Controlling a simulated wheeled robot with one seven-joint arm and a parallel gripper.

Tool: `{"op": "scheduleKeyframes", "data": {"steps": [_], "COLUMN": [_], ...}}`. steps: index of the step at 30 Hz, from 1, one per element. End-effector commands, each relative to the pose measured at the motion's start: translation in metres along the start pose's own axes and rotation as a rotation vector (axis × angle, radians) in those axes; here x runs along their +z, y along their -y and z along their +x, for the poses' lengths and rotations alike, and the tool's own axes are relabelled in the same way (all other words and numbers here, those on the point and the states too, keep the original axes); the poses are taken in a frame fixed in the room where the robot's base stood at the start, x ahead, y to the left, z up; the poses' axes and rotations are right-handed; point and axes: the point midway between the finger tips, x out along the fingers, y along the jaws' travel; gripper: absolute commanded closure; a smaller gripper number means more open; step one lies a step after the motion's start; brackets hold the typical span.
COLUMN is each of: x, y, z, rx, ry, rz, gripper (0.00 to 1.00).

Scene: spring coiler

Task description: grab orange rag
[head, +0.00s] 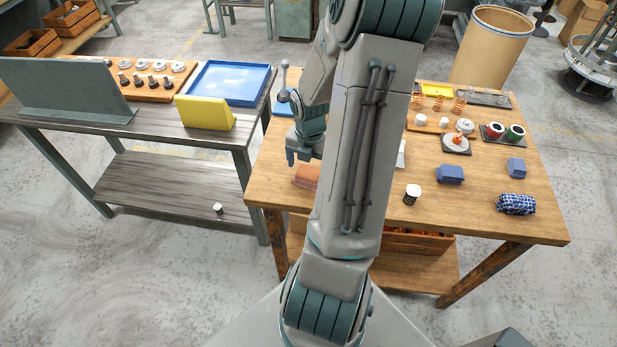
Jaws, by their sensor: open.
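A folded orange-brown cloth (305,176), which looks like the orange rag, lies on the wooden table (470,222) near its left front edge. My arm hides its right part. My gripper (299,160) points down with its fingers apart and empty. It appears just above or behind the cloth; I cannot tell the exact gap.
A grey bench (150,120) with a blue tray (228,82) stands left.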

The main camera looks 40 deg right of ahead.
Motion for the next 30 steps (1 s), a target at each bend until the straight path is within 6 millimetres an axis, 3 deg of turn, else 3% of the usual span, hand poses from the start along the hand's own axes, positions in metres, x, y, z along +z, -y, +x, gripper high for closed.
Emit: {"op": "scheduleKeyframes", "data": {"steps": [6, 16, 17, 21, 22, 30], "x": [-0.002, -0.002, -0.002, -0.002, -0.002, -0.001], "y": [-0.002, -0.002, -0.002, -0.002, -0.002, -0.002], "z": [0.033, 0.039, 0.039, 0.039, 0.039, 0.039], "rx": [-0.001, 0.001, 0.001, 0.001, 0.0, 0.0], "ry": [-0.004, -0.001, -0.001, -0.001, -0.001, -0.001], "rz": [-0.003, 0.0, 0.0, 0.0, 0.0, 0.0], "gripper": [0.13, 0.13, 0.19, 0.58, 0.61, 0.62]}}
